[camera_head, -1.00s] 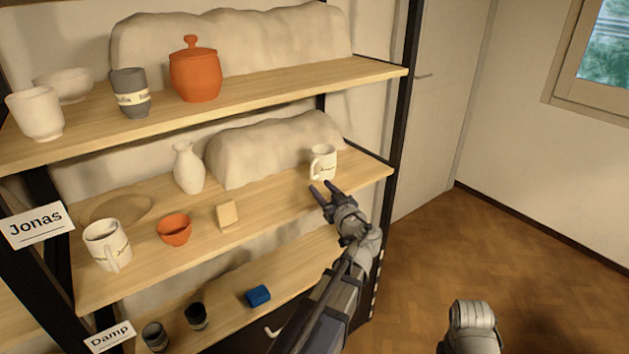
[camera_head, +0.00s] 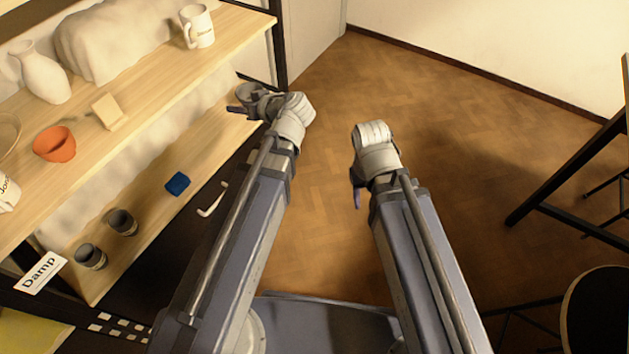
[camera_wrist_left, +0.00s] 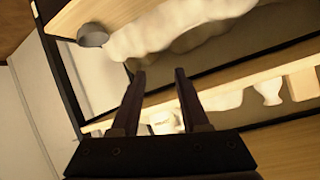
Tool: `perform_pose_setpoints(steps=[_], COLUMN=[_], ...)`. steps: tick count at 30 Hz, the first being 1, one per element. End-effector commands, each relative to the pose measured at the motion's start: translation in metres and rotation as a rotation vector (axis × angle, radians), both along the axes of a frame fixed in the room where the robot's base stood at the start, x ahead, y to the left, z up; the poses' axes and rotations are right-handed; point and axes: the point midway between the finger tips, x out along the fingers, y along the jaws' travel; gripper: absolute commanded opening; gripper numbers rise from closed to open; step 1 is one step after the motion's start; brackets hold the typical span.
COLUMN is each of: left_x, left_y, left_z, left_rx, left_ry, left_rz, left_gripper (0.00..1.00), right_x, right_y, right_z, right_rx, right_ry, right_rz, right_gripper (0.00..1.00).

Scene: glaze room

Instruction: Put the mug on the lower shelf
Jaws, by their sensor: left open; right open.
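A grey mug (camera_head: 249,93) stands at the right end of the lower shelf (camera_head: 205,122), next to my left gripper (camera_head: 236,100). That gripper is open; in the wrist view, its fingers (camera_wrist_left: 158,76) are empty. There the picture is turned over, and the grey mug (camera_wrist_left: 92,35) is beyond the fingertips, apart from them. A white mug (camera_head: 199,28) stands on the shelf above, at its right end. Another white mug (camera_head: 7,192) is cut off at the left edge. My right gripper (camera_head: 357,188) is over the floor, apart from the shelves, its fingers mostly hidden.
Two dark cups (camera_head: 91,256) (camera_head: 122,222) and a blue block (camera_head: 178,184) stand on the lower shelf. An orange bowl (camera_head: 54,145), a cream block (camera_head: 108,112) and a white vase (camera_head: 42,74) are above. A black shelf post (camera_head: 279,50) stands at the right.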

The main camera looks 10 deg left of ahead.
Motion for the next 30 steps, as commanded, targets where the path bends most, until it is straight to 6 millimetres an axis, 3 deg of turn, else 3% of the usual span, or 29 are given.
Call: perform_pose_setpoints(steps=[3,6,9,13,18,30], left_x=[-0.037,-0.071,-0.104,-0.135,-0.154,-0.154], left_y=[-0.061,-0.114,-0.160,-0.202,-0.225,-0.226], left_z=[-0.052,-0.084,-0.103,-0.113,-0.115,-0.116], left_rx=[-0.142,-0.255,-0.348,-0.429,-0.474,-0.476], left_ry=[0.339,0.601,0.803,0.968,1.051,1.055], left_rz=[-0.155,-0.343,-0.539,-0.748,-0.877,-0.886], left_gripper=[0.45,0.45,0.45,0.45,0.45,0.45], right_x=[0.000,0.000,0.000,0.000,0.000,0.000], right_y=[0.000,0.000,0.000,0.000,0.000,0.000], right_z=[0.000,0.000,0.000,0.000,0.000,0.000], right_rx=[0.000,0.000,0.000,0.000,0.000,0.000], right_ry=[0.000,0.000,0.000,0.000,0.000,0.000], right_rz=[0.000,0.000,0.000,0.000,0.000,0.000], right_gripper=[0.50,0.50,0.50,0.50,0.50,0.50])
